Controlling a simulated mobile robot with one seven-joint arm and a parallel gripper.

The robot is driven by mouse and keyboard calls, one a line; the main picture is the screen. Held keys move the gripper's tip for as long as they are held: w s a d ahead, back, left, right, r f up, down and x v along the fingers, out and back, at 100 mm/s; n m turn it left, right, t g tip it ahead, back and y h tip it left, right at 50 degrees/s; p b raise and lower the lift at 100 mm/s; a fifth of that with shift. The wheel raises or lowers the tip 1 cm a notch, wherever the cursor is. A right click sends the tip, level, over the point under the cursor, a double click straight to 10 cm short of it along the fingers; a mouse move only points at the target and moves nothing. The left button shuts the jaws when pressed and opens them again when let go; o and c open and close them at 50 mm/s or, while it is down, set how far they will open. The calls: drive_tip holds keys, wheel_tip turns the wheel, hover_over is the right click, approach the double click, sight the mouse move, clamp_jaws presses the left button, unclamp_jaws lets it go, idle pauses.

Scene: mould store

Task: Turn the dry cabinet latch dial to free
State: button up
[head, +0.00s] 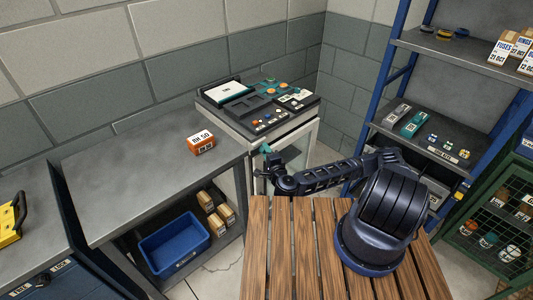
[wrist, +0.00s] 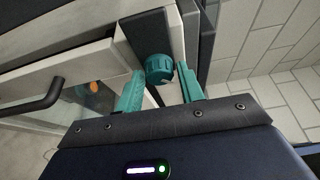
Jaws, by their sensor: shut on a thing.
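The dry cabinet (head: 312,133) is a pale cabinet with a glass front, standing against the back wall beyond the pallet-like wooden top. Its latch dial (wrist: 159,68) is a ribbed teal knob on a dark plate beside the door edge in the wrist view. My gripper (wrist: 161,72) has its two teal fingers on either side of the dial and is shut on it. In the head view my gripper (head: 266,150) is at the cabinet's front left, and the dial cannot be made out there. The dial's setting is too small to read.
A black bar handle (wrist: 36,104) sticks out left of the dial. A grey bench (head: 150,175) with an orange labelled box (head: 201,142) stands left of the cabinet. A blue-framed shelf rack (head: 425,100) stands to the right. Equipment trays (head: 262,102) cover the cabinet's top.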

drive_tip(key=o, duration=0.8)
